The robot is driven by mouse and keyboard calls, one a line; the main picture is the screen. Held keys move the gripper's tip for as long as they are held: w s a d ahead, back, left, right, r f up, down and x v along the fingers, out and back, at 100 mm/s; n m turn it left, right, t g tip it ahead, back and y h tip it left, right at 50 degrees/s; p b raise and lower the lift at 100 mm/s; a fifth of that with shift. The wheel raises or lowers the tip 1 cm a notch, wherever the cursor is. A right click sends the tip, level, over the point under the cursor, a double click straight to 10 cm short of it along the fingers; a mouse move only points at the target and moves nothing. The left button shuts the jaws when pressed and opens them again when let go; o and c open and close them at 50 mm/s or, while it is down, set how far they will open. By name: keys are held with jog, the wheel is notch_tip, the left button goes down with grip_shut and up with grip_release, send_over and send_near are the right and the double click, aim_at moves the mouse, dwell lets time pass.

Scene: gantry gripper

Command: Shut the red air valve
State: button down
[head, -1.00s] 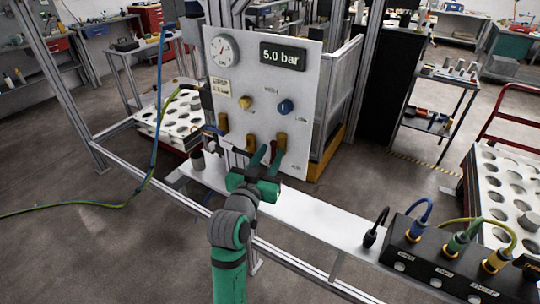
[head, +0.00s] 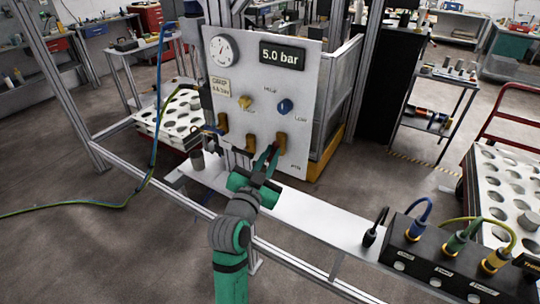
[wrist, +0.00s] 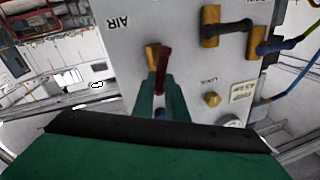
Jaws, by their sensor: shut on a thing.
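The red air valve lever (wrist: 162,70) sticks out from its brass body (wrist: 152,54) on the pale panel (wrist: 120,30), near the label AIR. In the wrist view my gripper (wrist: 160,98) has its green fingers on both sides of the lever and is shut on it. In the head view the gripper (head: 270,160) is at the panel's lower right, just below a brass fitting (head: 282,141), with a little of the red lever showing between the fingers. The lever's lower end is partly hidden by the fingers.
The panel carries a round gauge (head: 224,50), a display (head: 282,56) reading 5.0 bar, a yellow knob (head: 245,102) and a blue knob (head: 285,106). A black connector box (head: 440,255) with cables stands on the rail (head: 320,222) at right.

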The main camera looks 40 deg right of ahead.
jog(key=m, duration=0.4)
jog(key=shift+s+f+h, duration=0.15)
jog(key=shift+f+h, duration=0.1)
jog(key=shift+h, duration=0.15)
jog(key=shift+d+f+m+g+h, duration=0.15)
jog(key=shift+m+g+h, duration=0.25)
jog(key=shift+m, duration=1.65)
jog(key=shift+a+f+m+g+h, duration=0.15)
jog(key=shift+m+g+h, duration=0.25)
jog(key=shift+m, duration=1.7)
jog(key=shift+d+f+m+g+h, duration=0.1)
jog(key=shift+f+m+g+h, duration=0.25)
jog(key=shift+m, duration=2)
jog(key=c, duration=1.8)
grip_release()
jog(key=shift+o, duration=0.2)
jog(key=shift+r, duration=0.1)
